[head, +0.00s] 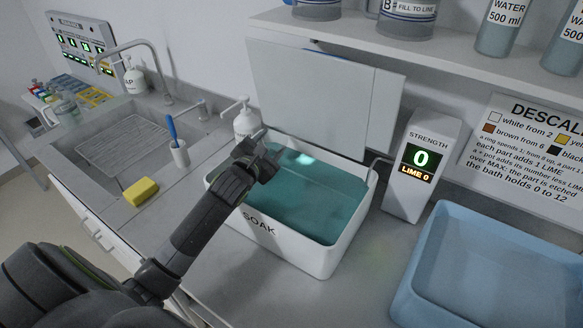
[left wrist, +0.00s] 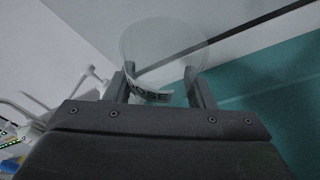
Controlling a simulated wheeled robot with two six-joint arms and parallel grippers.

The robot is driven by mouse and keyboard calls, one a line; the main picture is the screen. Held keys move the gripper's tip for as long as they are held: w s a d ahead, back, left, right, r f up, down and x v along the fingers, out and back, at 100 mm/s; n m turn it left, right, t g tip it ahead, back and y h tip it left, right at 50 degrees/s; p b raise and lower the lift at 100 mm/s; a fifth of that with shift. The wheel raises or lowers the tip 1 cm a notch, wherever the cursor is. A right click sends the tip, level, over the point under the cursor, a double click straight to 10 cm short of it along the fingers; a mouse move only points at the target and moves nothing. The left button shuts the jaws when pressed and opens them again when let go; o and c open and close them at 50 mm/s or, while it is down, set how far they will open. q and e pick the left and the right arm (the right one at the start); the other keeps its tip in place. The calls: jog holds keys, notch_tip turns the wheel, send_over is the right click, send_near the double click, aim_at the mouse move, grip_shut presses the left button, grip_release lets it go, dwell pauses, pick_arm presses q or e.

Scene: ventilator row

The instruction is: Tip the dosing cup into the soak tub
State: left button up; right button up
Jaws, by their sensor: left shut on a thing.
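The soak tub (head: 312,259) is a white open box marked SOAK, holding teal liquid, in the middle of the head view. My left gripper (head: 268,158) is over the tub's back left part. In the left wrist view, my left gripper (left wrist: 160,88) is shut on the dosing cup (left wrist: 165,45), a clear cup with a DOSE label between the two fingers. The teal liquid shows behind and to the right of it. In the head view the cup is hard to make out at the gripper. I cannot tell its tilt or contents. My right gripper is not in view.
A strength meter (head: 421,165) reading 0 and LIME 0 stands right of the tub. A blue tray (head: 490,270) is at the right. A sink (head: 130,140), yellow sponge (head: 141,191) and brush cup (head: 180,154) are left.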

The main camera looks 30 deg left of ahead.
aim_at(262, 142)
pick_arm(q)
jog(key=shift+w+a+f+n+g+p, duration=0.15)
jog(key=shift+a+n+g+p, duration=0.3)
jog(key=shift+p, duration=1.6)
jog(key=shift+w+a+f+n+p, duration=0.2)
jog(key=shift+n+p, duration=0.15)
jog(key=shift+p, duration=0.5)
jog(key=shift+w+a+f+n+g+h+p, duration=0.2)
jog(key=shift+a+f+n+g+h+p, duration=0.35)
jog(key=shift+p, duration=0.5)
jog(key=shift+w+a+f+n+g+h+p, duration=0.1)
jog(key=shift+w+a+n+g+h+p, duration=0.25)
jog(key=shift+n+p, duration=0.4)
jog(key=shift+w+a+n+g+h+p, duration=0.1)
jog(key=shift+a+n+g+h+p, duration=0.3)
jog(key=shift+p, duration=0.4)
